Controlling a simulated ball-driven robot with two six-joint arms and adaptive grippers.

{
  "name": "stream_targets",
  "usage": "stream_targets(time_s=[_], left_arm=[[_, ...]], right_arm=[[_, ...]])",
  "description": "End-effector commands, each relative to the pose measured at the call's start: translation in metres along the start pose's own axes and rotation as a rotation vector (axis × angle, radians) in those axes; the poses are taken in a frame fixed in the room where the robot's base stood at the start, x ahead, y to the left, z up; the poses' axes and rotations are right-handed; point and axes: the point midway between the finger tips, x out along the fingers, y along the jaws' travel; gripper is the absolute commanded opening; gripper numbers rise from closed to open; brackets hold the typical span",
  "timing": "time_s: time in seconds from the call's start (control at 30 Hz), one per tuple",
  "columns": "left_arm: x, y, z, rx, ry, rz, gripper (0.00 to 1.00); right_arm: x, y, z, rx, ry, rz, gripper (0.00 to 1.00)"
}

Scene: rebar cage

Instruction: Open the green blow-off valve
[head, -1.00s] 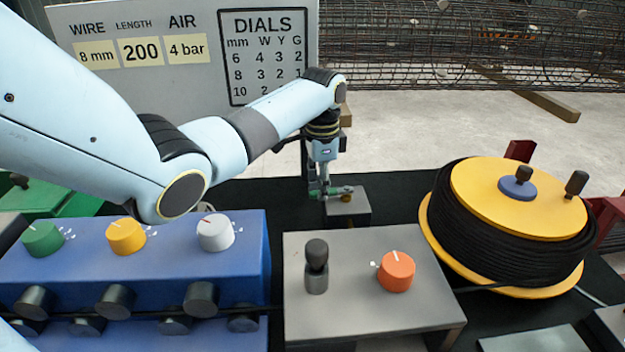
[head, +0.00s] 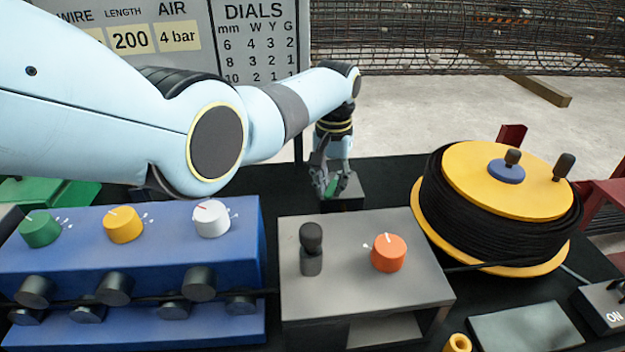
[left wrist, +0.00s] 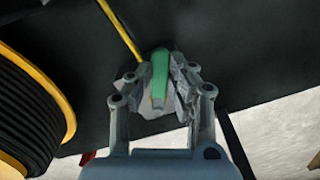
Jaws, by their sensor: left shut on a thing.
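The green blow-off valve handle (head: 332,187) shows in the head view behind the grey box, on a small grey block (head: 349,190). My left gripper (head: 331,186) comes down over it and is shut on the handle. In the left wrist view the green handle (left wrist: 160,72) lies between the two fingers of my left gripper (left wrist: 160,80), pointing away from the palm. The fingers hide part of the valve body. My right gripper is not in view.
A grey box (head: 362,270) with a black lever and an orange dial (head: 388,252) stands in front. A blue straightener (head: 130,262) with three dials is at left. A black wire spool (head: 500,215) is at right. A sign (head: 180,40) stands behind.

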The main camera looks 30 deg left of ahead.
Motion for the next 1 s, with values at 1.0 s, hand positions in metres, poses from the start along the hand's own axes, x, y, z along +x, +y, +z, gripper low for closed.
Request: stream_targets(time_s=[1.0], left_arm=[[-0.001,0.029,-0.010,-0.523,0.004,0.002,0.00]], right_arm=[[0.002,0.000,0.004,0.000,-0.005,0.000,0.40]])
